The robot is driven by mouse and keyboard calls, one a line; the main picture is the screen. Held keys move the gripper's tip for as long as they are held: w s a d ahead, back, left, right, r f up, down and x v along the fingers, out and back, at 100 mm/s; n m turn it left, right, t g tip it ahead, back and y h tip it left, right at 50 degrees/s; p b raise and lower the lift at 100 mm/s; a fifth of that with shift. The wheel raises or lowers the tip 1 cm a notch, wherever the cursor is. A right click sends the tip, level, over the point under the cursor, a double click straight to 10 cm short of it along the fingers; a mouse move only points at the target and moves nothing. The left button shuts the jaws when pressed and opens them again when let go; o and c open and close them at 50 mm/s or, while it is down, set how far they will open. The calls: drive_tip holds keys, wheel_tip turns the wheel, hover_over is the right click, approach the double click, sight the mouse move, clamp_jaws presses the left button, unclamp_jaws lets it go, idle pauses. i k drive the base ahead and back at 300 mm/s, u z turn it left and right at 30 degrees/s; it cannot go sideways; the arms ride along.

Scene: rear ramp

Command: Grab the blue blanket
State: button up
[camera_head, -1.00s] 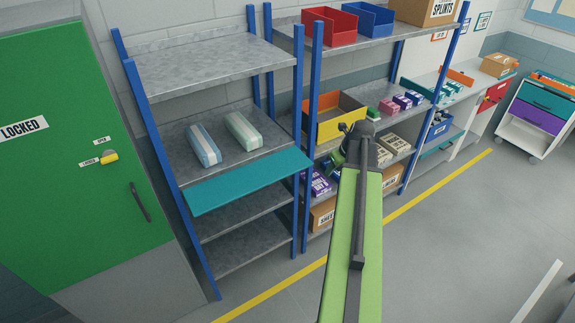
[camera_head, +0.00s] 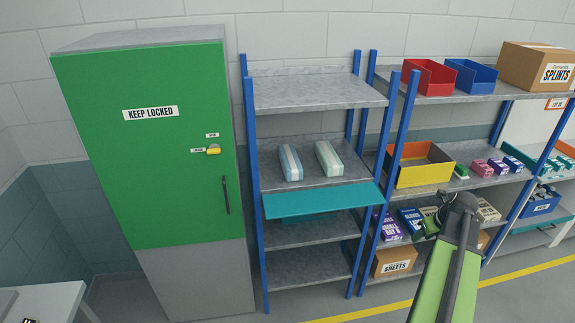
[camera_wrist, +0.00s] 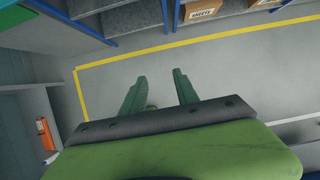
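The blue blanket (camera_head: 291,163) is a folded, light blue bundle with a pale band. It lies on the middle shelf of the left rack in the head view. A pale green bundle (camera_head: 328,158) of the same shape lies just to its right, a little apart. My gripper shows in the wrist view with two green fingers (camera_wrist: 160,90) spread apart and nothing between them, above bare grey floor. In the head view my arm is at the lower right, well to the right of the blanket and away from it. The blanket is not in the wrist view.
A teal panel (camera_head: 322,200) juts from the front of the blanket's shelf. Blue rack posts (camera_head: 398,150) stand to the right. A green locked cabinet (camera_head: 150,150) stands left of the rack. A yellow bin (camera_head: 424,174) and boxes fill the right rack. The floor (camera_wrist: 230,75) in front is clear.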

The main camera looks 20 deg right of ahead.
sight(292, 167)
drive_tip(key=u, duration=1.9)
drive_tip(key=i, duration=1.2)
drive_tip(key=z, duration=3.9)
drive_tip(key=i, duration=0.1)
drive_tip(key=u, duration=2.1)
drive_tip(key=i, duration=1.45)
drive_tip(key=z, duration=0.15)
